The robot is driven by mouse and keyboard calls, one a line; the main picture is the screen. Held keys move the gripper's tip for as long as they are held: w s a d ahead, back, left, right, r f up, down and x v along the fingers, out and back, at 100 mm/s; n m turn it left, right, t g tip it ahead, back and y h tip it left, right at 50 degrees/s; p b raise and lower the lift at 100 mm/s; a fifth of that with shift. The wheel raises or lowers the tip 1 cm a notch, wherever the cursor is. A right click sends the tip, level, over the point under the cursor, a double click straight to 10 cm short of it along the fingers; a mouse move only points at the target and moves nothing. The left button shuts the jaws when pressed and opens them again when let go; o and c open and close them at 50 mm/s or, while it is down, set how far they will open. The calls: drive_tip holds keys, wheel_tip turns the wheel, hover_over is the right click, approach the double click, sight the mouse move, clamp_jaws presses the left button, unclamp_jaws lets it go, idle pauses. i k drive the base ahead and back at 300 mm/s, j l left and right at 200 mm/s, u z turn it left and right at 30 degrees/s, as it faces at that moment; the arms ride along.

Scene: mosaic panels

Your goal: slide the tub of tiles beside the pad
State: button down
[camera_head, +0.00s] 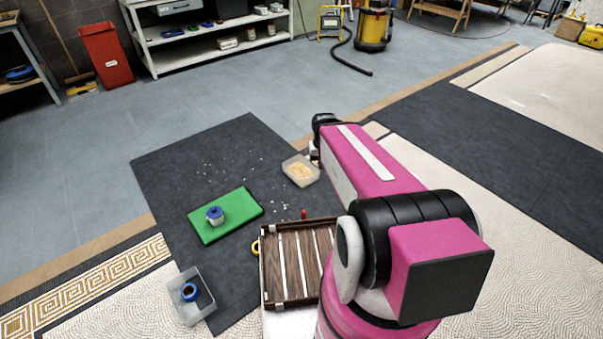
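The tub of tiles (300,171) is a small translucent grey tub with beige pieces in it. It stands on the dark mat, up and right of the pad, with a clear gap between them. The pad (240,205) is flat and green, with a blue and white round object (215,215) on it. My gripper (314,152) is at the tub's upper right, mostly hidden behind my pink arm. I cannot tell whether it touches the tub or whether its fingers are open.
The dark mat (180,158) carries scattered pale chips. A grey bin (181,310) with a blue ring-shaped item stands at lower left. A slatted brown tray (266,275) is in front, with a small red item (303,214) near its far edge. Mat left of the tub is mostly free.

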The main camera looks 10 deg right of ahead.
sight(303, 173)
drive_tip(key=l, duration=0.3)
drive_tip(key=k+l, duration=0.15)
drive_tip(key=l, duration=0.2)
drive_tip(key=i+l+u, duration=0.15)
drive_tip(key=l, duration=0.7)
drive_tip(key=l+u, duration=0.15)
drive_tip(key=l, duration=0.7)
drive_tip(key=i+l+u, duration=0.1)
drive_tip(key=i, duration=0.35)
drive_tip(key=i+l, duration=0.4)
drive_tip(key=j+u, duration=0.05)
